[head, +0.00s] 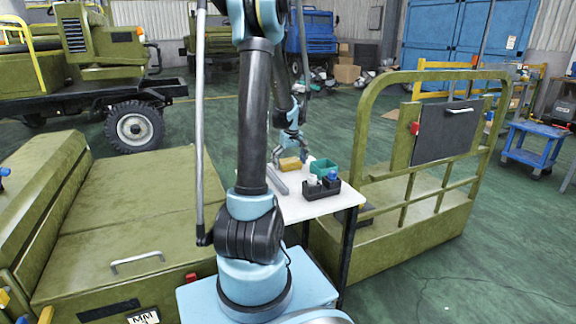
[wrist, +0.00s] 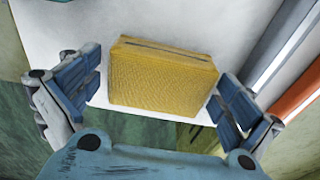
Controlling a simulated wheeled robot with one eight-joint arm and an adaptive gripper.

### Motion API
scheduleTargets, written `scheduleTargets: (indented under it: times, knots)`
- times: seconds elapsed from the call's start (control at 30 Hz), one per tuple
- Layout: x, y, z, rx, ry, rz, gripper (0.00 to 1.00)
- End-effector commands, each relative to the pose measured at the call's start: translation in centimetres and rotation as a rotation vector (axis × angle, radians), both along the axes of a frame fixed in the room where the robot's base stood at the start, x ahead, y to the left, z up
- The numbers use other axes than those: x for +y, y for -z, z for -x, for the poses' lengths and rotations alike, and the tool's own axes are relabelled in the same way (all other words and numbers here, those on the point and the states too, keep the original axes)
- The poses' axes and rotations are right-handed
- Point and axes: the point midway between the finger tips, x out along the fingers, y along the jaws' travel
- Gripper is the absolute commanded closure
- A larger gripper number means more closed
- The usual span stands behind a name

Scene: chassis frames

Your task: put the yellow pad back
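The yellow pad (head: 290,163) lies on the white table (head: 300,208), towards its far side. In the wrist view the pad (wrist: 163,78) is a thick textured block with a dark line along its top edge. My gripper (wrist: 160,88) is open, with one blue finger on each side of the pad. A gap shows at the left finger; the right finger is very close to the pad, and I cannot tell if it touches. In the head view my gripper (head: 288,153) is small, just over the pad.
A green bin (head: 323,168) and a black holder (head: 317,189) with small bottles stand right of the pad. A grey bar (head: 277,180) lies on the table at left. An olive railing frame (head: 425,200) stands right of the table, and an olive vehicle body (head: 130,215) is at left.

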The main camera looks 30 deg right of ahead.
Motion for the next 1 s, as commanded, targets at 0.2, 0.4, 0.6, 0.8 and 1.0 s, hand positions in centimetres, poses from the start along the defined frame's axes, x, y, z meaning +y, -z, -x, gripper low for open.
scheduleTargets:
  times: [0.2, 0.4, 0.6, 0.8, 1.0]
  knots:
    - [0.0, 0.0, 0.0, 0.0, 0.0, 0.0, 0.0]
    - [0.0, -0.8, 0.0, 0.0, -0.001, 0.0, 0.0]
    - [0.2, -3.6, 0.4, 0.0, -0.002, 0.0, 0.0]
    - [0.2, -7.1, 0.8, 0.0, -0.001, 0.0, 0.0]
    - [0.2, -10.1, 1.2, 0.0, -0.001, 0.0, 0.0]
